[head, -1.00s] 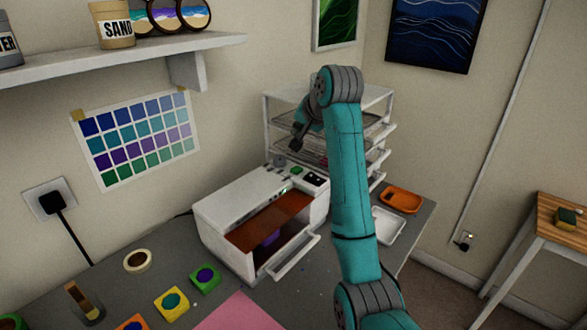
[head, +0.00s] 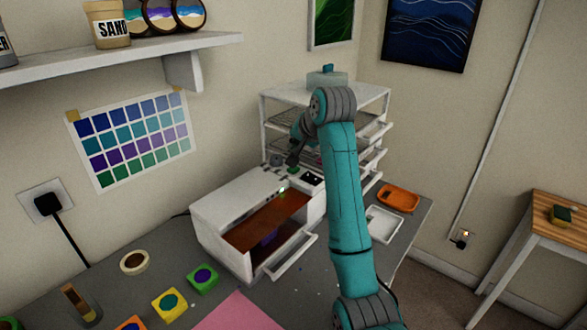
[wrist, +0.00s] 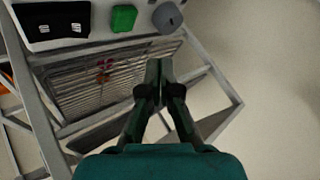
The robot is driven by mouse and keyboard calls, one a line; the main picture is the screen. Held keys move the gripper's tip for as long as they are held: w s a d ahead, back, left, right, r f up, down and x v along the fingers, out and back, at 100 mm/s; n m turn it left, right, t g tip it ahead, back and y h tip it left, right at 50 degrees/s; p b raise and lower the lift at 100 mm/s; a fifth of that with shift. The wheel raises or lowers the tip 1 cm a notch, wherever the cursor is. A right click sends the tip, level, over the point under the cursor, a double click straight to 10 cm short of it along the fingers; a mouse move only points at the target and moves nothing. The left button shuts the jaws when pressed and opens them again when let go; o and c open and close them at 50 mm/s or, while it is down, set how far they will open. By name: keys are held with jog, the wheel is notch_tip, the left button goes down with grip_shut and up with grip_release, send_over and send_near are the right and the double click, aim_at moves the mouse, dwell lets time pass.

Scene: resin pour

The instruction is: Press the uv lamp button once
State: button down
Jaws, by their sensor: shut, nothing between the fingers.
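The uv lamp (head: 232,200) is a white box on the grey table with its front open and a reddish-brown inside. A green button (wrist: 124,18) shows on its top in the wrist view, between a grey knob (wrist: 167,18) and a black panel (wrist: 52,24) with two switches. The black panel also shows in the head view (head: 313,178). My gripper (head: 291,164) is shut and empty, low over the back of the lamp's top near the button. In the wrist view the fingertips (wrist: 158,64) appear apart from the button. I cannot tell whether they touch the lamp.
A white wire rack (head: 372,97) stands behind the lamp. An orange tray (head: 398,199) and a white tray (head: 384,224) lie to its right. A lowered white handle bar (head: 290,257) sticks out in front. Small coloured moulds (head: 170,304) stand front left.

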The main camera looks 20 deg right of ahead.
jog(key=shift+f, duration=1.95)
jog(key=shift+f, duration=0.15)
jog(key=shift+f, duration=0.3)
jog(key=shift+f, duration=0.4)
dwell(0.9)
jog(key=shift+r, duration=0.85)
jog(key=shift+r, duration=0.15)
jog(key=shift+r, duration=2.35)
